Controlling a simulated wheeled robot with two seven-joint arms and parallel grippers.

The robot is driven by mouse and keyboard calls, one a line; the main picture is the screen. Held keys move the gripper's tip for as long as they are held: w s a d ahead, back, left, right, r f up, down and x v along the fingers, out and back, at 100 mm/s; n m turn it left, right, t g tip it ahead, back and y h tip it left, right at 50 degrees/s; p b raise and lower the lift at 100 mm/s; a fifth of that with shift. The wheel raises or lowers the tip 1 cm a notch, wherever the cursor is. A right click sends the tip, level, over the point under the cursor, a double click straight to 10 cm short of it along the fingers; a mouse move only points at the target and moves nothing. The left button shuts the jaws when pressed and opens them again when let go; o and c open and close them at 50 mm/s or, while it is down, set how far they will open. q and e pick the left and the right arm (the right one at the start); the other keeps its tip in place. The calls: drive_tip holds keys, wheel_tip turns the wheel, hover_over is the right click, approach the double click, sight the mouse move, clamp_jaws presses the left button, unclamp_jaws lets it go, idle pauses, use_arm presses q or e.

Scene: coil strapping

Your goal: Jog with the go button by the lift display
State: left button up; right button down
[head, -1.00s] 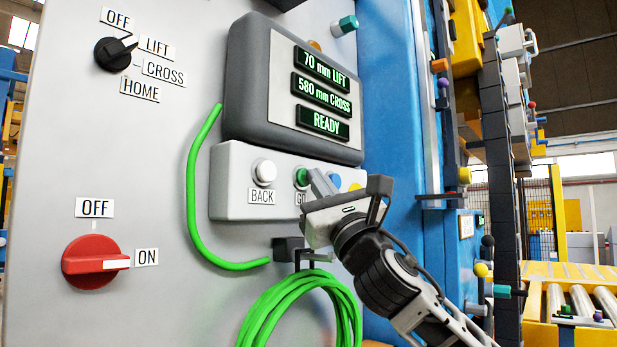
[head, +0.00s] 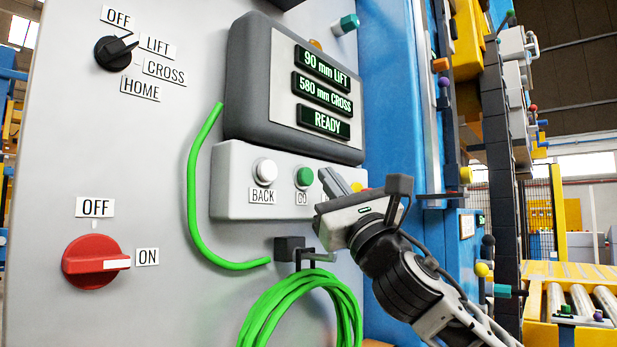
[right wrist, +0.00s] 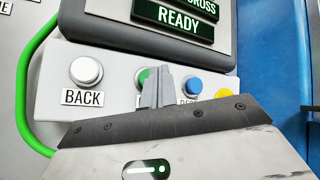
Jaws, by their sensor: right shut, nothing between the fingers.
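The green GO button (head: 304,177) sits on the grey button box, right of the white BACK button (head: 264,172). The display (head: 323,90) above reads 90 mm LIFT, 580 mm CROSS and READY. My right gripper (head: 327,175) is shut and empty, its fingertips just right of the green button and apart from it in the head view. In the right wrist view the shut fingers (right wrist: 160,80) partly cover the green button (right wrist: 143,77). My left gripper is not in view.
The selector knob (head: 114,53) points toward LIFT. A red switch (head: 92,262) points to ON. A green cable (head: 196,190) runs beside the box, and a coiled hose (head: 290,305) hangs below it near my right arm.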

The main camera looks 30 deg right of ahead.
drive_tip(key=s, duration=0.1)
drive_tip(key=s+d, duration=0.1)
drive_tip(key=s, duration=0.2)
drive_tip(key=shift+d, duration=0.35)
idle(0.3)
